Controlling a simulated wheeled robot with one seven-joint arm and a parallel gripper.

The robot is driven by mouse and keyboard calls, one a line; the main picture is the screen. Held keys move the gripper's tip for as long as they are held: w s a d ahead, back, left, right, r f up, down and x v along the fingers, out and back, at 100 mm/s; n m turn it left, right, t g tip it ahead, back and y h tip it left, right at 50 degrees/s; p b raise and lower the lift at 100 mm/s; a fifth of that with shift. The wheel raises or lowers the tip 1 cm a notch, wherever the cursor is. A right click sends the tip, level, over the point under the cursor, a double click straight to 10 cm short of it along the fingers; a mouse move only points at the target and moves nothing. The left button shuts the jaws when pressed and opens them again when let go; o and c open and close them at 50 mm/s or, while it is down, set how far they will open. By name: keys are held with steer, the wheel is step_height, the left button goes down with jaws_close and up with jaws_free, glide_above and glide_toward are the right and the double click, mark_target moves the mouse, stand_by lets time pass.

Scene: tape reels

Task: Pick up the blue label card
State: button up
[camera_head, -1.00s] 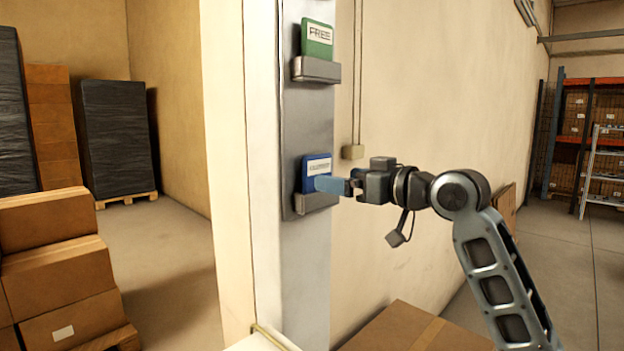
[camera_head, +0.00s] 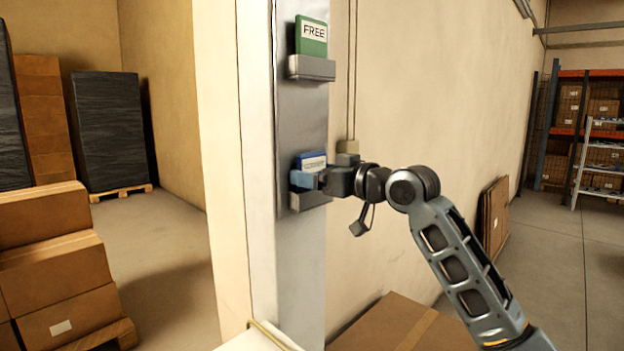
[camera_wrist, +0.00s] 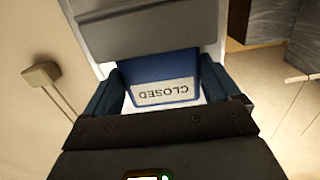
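The blue label card (camera_head: 313,161) stands in the lower grey holder (camera_head: 310,200) on a metal strip on the wall's end. In the wrist view the card (camera_wrist: 165,92) shows upside down, with the word CLOSED on its white label. The grey holder (camera_wrist: 150,32) covers its other end. My gripper (camera_head: 302,180) is at the card; in the wrist view its two blue fingers (camera_wrist: 160,68) stand on either side of it. The fingers look open, with a small gap beside the card at left. Whether the right finger touches it is unclear.
A green card (camera_head: 312,36) marked FREE sits in an upper holder (camera_head: 311,67) above. A cardboard box (camera_head: 400,325) lies below. Stacked boxes (camera_head: 60,270) stand at left.

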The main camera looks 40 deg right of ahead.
steer(key=c, duration=0.3)
steer(key=shift+r, duration=0.15)
steer(key=shift+c, duration=0.2)
